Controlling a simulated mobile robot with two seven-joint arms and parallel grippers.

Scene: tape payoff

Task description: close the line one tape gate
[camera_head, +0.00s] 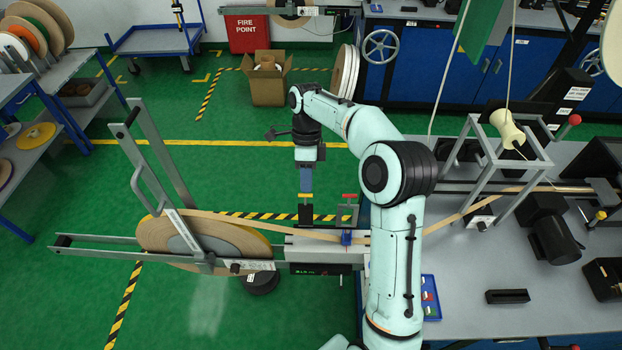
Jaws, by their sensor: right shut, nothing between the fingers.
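The tape reel (220,240), a wide tan disc with a grey hub, sits in a grey metal frame at the left. A grey two-bar gate with a pull handle (150,190) stands tilted up over the reel, leaning left at its top. A tan tape (270,226) runs from the reel to the right, through a small guide block. My right gripper (305,215) points down behind the tape, to the right of the gate and apart from its handle. Its fingers are shut and empty. My left gripper does not show.
The grey bench (540,300) fills the right side, with a metal stand (480,175) and dark machine parts. A cardboard box (268,80) stands on the floor behind my arm. The green floor between the gate and the left rack (60,95) is clear.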

